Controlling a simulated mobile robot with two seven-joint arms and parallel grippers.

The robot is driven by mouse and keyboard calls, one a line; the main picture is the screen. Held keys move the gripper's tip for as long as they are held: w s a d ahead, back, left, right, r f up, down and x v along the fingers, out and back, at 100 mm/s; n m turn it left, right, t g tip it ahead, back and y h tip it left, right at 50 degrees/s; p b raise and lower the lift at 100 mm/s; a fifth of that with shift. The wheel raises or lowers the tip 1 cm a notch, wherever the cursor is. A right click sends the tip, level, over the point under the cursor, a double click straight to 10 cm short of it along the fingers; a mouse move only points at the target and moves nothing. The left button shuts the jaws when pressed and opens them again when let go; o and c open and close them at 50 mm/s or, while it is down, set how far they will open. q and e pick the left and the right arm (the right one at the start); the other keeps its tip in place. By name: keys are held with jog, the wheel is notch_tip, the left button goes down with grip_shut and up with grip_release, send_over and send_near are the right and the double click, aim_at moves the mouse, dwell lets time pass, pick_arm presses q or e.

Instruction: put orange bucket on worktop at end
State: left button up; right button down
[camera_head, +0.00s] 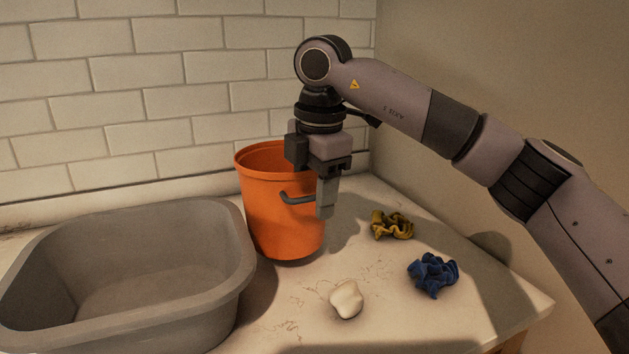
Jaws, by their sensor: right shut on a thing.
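The orange bucket (275,215) stands upright at the back of the worktop (390,305), just right of the grey basin. A small dark handle sticks out at its front right side. My right gripper (325,205) points down at the bucket's right side and is shut on the bucket near that handle. The fingers hide part of the bucket's right wall. Whether the bucket's base touches the worktop or hangs slightly above it is hard to tell. My left gripper is not in view.
A grey basin (225,275) fills the left side, close to the bucket. A yellow cloth (391,225), a blue cloth (433,274) and a white lump (346,299) lie on the worktop to the right and front. A tiled wall (150,90) stands behind.

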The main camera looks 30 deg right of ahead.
jog(key=shift+f, duration=1.7)
jog(key=shift+w, duration=0.1)
jog(key=c, duration=0.7)
grip_release()
jog(key=shift+f, duration=0.4)
jog(key=shift+c, duration=0.2)
jog(key=o, duration=0.3)
jog(key=shift+r, duration=0.1)
jog(key=r, duration=0.4)
jog(key=s+r, duration=0.1)
jog(key=r, duration=0.7)
jog(key=shift+s+p, duration=0.3)
jog(key=shift+p, duration=0.1)
